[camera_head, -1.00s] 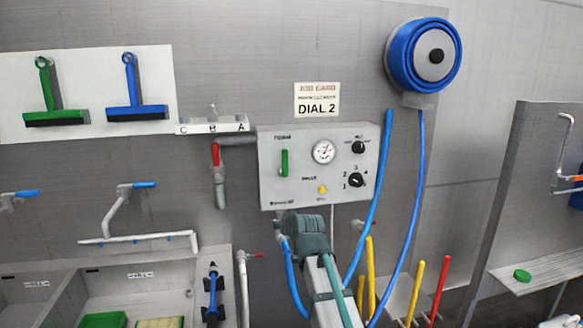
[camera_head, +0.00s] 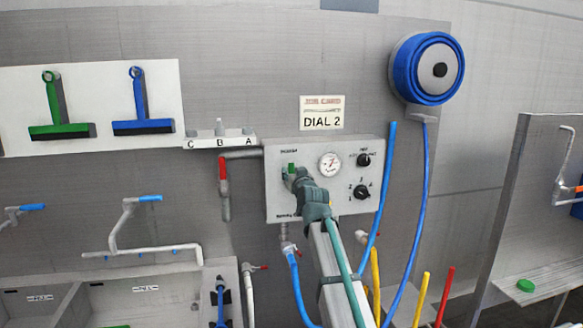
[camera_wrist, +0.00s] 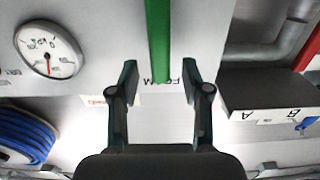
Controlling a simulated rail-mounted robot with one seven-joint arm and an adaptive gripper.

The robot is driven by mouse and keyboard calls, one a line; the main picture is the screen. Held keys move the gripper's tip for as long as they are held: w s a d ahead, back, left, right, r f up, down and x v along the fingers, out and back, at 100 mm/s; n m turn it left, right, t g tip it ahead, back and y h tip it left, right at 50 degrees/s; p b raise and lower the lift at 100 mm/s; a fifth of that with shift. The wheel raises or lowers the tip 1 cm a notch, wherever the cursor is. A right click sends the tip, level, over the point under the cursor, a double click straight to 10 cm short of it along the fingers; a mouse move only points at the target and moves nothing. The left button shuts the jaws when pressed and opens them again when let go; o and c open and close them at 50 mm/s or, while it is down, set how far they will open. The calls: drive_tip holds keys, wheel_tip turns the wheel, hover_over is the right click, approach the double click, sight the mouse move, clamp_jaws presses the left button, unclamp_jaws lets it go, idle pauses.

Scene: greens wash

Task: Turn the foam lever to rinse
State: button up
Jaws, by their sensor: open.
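The green foam lever (camera_head: 292,167) is on the grey control panel (camera_head: 345,148), under a foam label, and points up and down. My gripper (camera_head: 289,178) is in front of it and hides its lower part. In the wrist view, which looks upside down, the lever (camera_wrist: 157,40) is a green bar coming from the top edge. Its end lies in the gap between the two spread fingers of my gripper (camera_wrist: 160,78). The gripper is open, with a gap on each side of the lever. I cannot tell the depth between fingertips and lever.
A gauge (camera_head: 330,164) and two black knobs (camera_head: 361,192) sit right of the lever. A pipe with a red handle (camera_head: 223,170) runs close on the left. A shelf marked C, B, A (camera_head: 220,142) is above left. Blue hoses (camera_head: 379,200) hang to the right.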

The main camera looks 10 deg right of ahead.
sight(292, 170)
drive_tip(key=shift+w+a+p, duration=0.15)
drive_tip(key=shift+w+p, duration=0.2)
drive_tip(key=shift+w, duration=1.25)
clamp_jaws()
